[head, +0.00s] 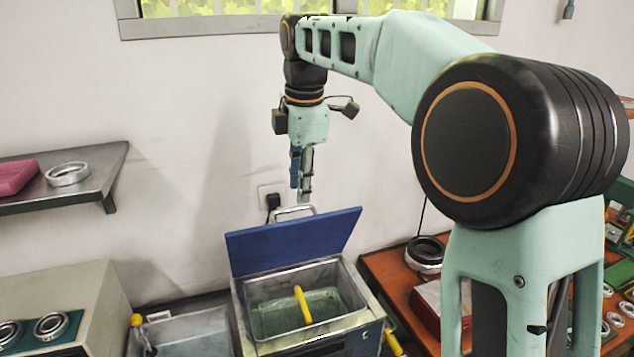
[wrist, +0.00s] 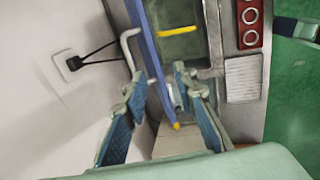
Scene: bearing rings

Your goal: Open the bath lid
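The bath (head: 340,318) is a grey metal box with greenish liquid inside. Its blue lid (head: 290,243) stands raised along the back edge, leaning towards the wall, and the bath's top is uncovered. A grey bar handle (head: 293,210) sticks up behind the lid; it also shows in the wrist view (wrist: 127,45). My gripper (head: 304,192) points down just above the lid's top edge, close to the handle. In the wrist view my gripper (wrist: 159,78) has its fingers apart, with the blue lid's edge (wrist: 148,50) seen between them. I cannot tell whether a finger touches the lid.
A yellow bar (head: 302,304) lies in the bath opening. A wall socket with a black plug (head: 273,201) is behind the lid. A shelf (head: 100,165) with a ring is at left. A brown bench (head: 396,278) with rings is at right.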

